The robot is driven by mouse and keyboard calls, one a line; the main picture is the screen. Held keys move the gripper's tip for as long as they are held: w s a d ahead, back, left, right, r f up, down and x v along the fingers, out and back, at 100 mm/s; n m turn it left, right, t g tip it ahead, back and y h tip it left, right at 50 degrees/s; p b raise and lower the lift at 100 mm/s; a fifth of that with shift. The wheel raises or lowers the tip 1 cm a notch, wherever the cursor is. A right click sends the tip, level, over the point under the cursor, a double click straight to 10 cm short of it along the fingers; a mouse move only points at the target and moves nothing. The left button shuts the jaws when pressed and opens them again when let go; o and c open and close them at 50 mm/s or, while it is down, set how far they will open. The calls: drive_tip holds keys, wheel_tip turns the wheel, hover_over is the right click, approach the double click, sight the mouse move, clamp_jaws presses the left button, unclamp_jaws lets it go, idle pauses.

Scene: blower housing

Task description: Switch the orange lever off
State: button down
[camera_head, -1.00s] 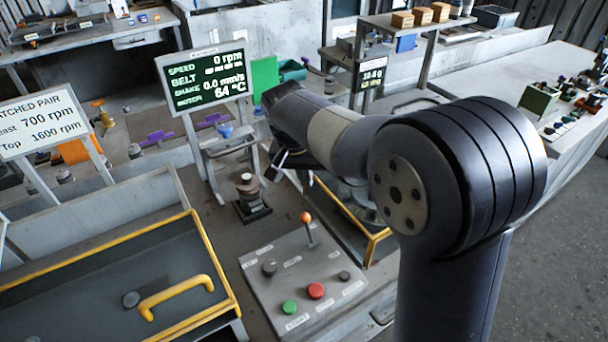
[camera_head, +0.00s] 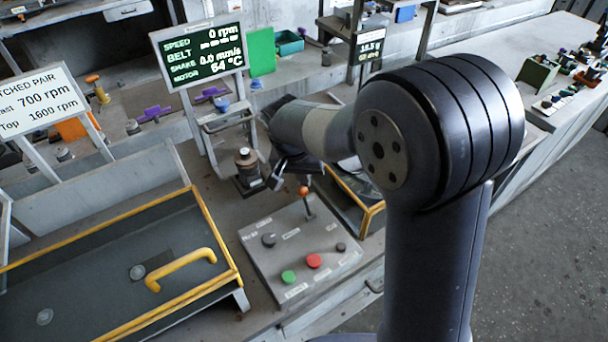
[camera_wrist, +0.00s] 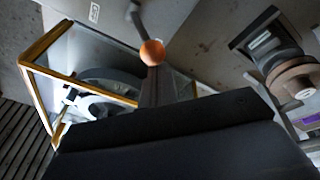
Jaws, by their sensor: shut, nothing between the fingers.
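The orange lever (camera_head: 303,190) is a thin stem with an orange ball on top, standing on the grey control panel (camera_head: 275,262). It leans slightly to the left in the head view. In the wrist view its orange ball (camera_wrist: 152,52) shows just beyond the front of my gripper, and its stem runs up from the ball. My gripper (camera_head: 278,180) is shut and empty, just left of and behind the ball in the head view. My gripper's dark body (camera_wrist: 170,138) fills the lower wrist view. I cannot tell whether it touches the lever.
The panel also carries a red button (camera_head: 313,261), a green button (camera_head: 288,277) and dark knobs. A dark cylindrical fixture (camera_head: 247,168) stands close left of my gripper. A yellow-edged housing (camera_head: 372,212) is close right. A screen (camera_head: 202,68) reads 0 rpm.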

drive_tip(key=shift+b, duration=0.5)
drive_tip(key=shift+s+d+r+t, duration=0.1)
drive_tip(key=shift+s+d+t, duration=0.1)
drive_tip(key=shift+t, duration=0.1)
drive_tip(key=shift+b, duration=0.35)
